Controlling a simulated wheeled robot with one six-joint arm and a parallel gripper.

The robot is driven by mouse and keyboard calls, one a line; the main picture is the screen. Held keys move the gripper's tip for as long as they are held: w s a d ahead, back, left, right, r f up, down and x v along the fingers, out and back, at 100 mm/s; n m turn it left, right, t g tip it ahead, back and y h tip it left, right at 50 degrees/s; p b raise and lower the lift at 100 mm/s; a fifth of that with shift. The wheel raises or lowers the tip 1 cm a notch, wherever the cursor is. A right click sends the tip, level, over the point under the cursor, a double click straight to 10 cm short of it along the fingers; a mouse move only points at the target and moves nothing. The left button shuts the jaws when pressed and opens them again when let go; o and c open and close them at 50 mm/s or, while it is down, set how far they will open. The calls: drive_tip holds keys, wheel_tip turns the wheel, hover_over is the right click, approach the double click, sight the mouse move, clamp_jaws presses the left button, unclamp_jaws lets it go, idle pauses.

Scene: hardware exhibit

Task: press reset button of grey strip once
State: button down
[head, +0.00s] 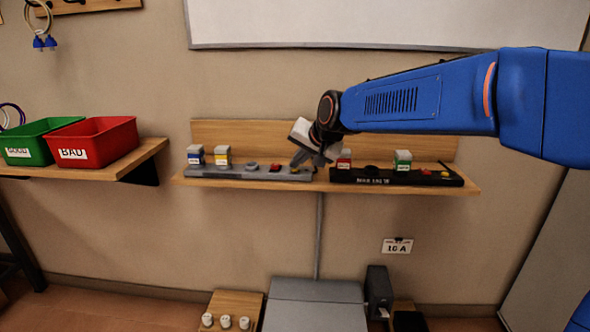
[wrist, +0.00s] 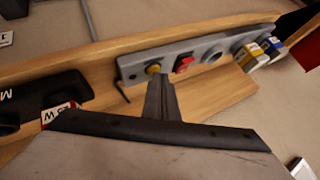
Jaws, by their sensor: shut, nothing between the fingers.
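The grey strip (head: 235,173) lies on the left part of the wooden shelf, and it also shows in the wrist view (wrist: 132,66). Near its right end in the head view are a red switch (head: 275,168) and, beside it, a small yellow button, clearer in the wrist view (wrist: 153,69). The red switch also shows there (wrist: 184,64). My gripper (head: 298,163) is shut and empty, pointing down at the yellow-button end. In the wrist view its fingertips (wrist: 160,78) appear just beside the yellow button; whether they touch it I cannot tell.
A black strip (head: 345,178) lies to the right on the shelf (head: 465,187), with red and green labelled plugs. Green and red bins (head: 98,140) stand on a shelf at left.

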idle(0.5)
drive_tip(key=shift+r, duration=0.8)
wheel_tip(320, 180, up, 5)
idle(0.5)
idle(0.5)
drive_tip(key=s+d+f+n+g+h, duration=0.15)
drive_tip(key=s+d+f, duration=0.25)
drive_tip(key=s+d, duration=0.55)
drive_tip(key=s+d+f+m+t+h, duration=0.1)
drive_tip(key=s+d+f+h, duration=0.15)
drive_tip(key=s+d, duration=0.7)
drive_tip(key=s+d+f+n+g, duration=0.1)
drive_tip(key=s+d+f, duration=0.5)
drive_tip(key=s, duration=0.4)
drive_tip(key=s+d+f+g+h, duration=0.1)
drive_tip(key=s+d+f, duration=0.5)
drive_tip(key=s+f, duration=0.2)
drive_tip(key=shift+s+d+f+n, duration=0.2)
drive_tip(key=shift+s+d+n, duration=0.2)
drive_tip(key=shift+s, duration=0.45)
